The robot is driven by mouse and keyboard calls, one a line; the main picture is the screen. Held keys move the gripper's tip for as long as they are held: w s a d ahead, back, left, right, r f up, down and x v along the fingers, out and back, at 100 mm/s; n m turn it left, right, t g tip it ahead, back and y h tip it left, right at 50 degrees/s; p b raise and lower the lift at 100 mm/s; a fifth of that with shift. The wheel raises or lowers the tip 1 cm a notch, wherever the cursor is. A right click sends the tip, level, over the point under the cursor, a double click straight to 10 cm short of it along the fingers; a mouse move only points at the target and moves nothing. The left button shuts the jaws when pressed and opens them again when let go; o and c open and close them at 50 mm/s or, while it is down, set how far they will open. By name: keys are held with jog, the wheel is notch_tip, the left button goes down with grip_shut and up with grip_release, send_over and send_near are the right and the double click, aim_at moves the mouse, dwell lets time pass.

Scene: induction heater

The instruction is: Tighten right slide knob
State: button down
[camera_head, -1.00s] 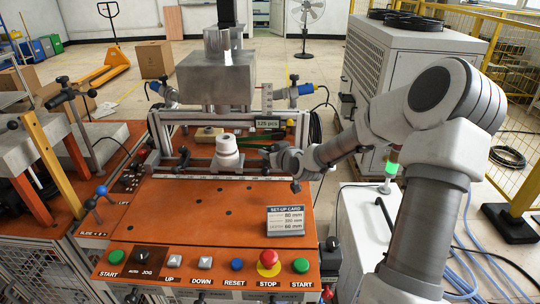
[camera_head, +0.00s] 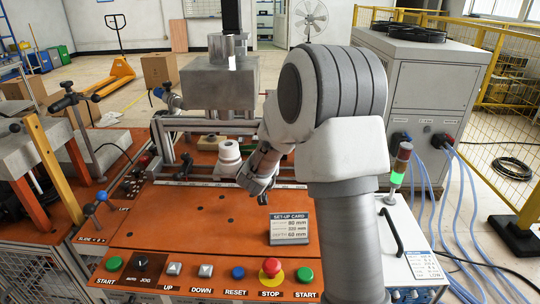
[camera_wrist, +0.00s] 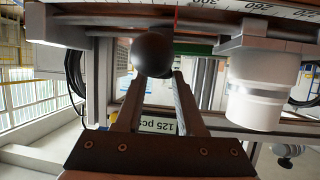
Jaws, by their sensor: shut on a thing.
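In the wrist view, the dark round slide knob (camera_wrist: 153,54) sits between the tips of my gripper (camera_wrist: 153,78), and the two fingers are closed on its sides. In the head view my gripper (camera_head: 257,182) is at the right of the white cylindrical part (camera_head: 229,152), near the scale strip. My forearm and wrist hide the right slide knob there. The left slide knob (camera_head: 186,158) shows as a small dark ball left of the white part. The white part also shows in the wrist view (camera_wrist: 255,95), apart from my fingers.
The orange table carries a set-up card (camera_head: 290,229) and a front row of buttons, including the red stop button (camera_head: 271,268). A grey heater block (camera_head: 219,82) hangs above the white part. A signal lamp (camera_head: 401,165) with a green light stands at the right.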

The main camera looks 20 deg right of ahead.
jog(key=shift+w+a+r+m+g+h+p, duration=0.15)
jog(key=shift+m+g+h+p, duration=0.3)
jog(key=shift+p, duration=0.45)
jog(key=shift+a+r+m+g+h+p, duration=0.1)
jog(key=shift+m+g+h+p, duration=0.15)
jog(key=shift+m+h+p, duration=0.4)
jog(key=shift+f+m+g+h+p, duration=0.2)
jog(key=shift+m+g+h+p, duration=0.3)
jog(key=shift+p, duration=0.65)
jog(key=c, duration=0.5)
grip_release()
jog(key=p+v, duration=0.1)
jog(key=v, duration=1.6)
jog(key=shift+p, duration=0.35)
